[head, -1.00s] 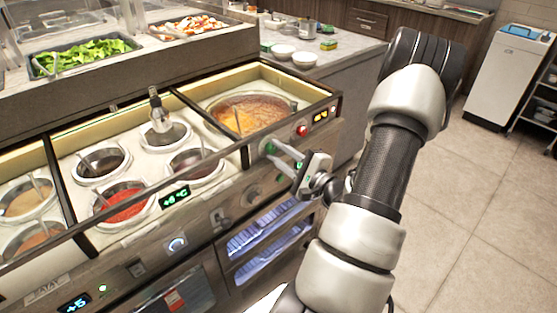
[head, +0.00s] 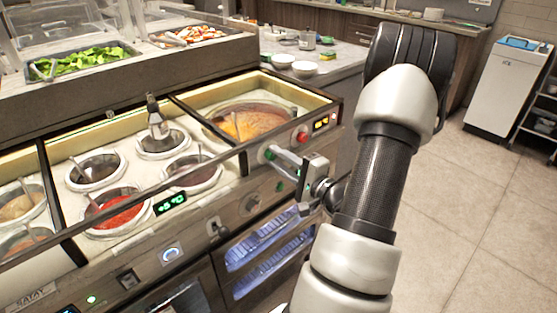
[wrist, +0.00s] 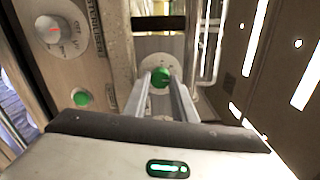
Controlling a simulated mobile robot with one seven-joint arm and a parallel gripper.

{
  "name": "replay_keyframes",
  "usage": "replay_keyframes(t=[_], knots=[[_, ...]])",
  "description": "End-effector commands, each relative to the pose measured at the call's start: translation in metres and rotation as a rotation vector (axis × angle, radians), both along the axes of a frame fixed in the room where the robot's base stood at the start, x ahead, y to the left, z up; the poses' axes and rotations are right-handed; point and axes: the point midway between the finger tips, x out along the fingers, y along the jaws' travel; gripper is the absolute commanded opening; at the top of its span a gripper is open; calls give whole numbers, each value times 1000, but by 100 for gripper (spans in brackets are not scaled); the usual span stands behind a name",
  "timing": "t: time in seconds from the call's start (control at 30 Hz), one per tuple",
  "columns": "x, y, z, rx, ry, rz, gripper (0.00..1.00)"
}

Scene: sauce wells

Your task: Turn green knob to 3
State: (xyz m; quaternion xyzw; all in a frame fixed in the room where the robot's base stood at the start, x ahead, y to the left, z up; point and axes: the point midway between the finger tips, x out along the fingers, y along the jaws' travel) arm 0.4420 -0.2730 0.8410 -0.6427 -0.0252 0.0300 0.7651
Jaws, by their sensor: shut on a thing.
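The green knob (wrist: 160,77) sits on a pale round dial plate on the counter's front panel. In the wrist view it lies between the two finger tips of my gripper (wrist: 161,84), which is shut on it. In the head view my gripper (head: 273,155) reaches the panel from the right, and a bit of the green knob (head: 267,151) shows at its tips. The dial marks around the knob are too small to read, so its setting cannot be told.
A red knob (head: 302,137) and an amber display (head: 321,123) are close to the right of my fingers. Sauce wells, including a red sauce (head: 119,211), are at left. A grey knob (wrist: 47,29) and a green button (wrist: 82,98) are on the panel too.

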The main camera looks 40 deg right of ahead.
Motion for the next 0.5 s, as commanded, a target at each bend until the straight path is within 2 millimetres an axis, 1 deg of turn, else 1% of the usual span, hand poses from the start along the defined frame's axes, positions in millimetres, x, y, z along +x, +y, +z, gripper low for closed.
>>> replay_keyframes(t=[0.1, 0.13, 0.23, 0.5], knots=[[-1, 0, -1, 1, 2, -1, 2], [-1, 0, -1, 1, 2, -1, 26], [0, 0, -1, 1, 2, -1, 43], [0, 0, 0, 1, 1, -1, 43]])
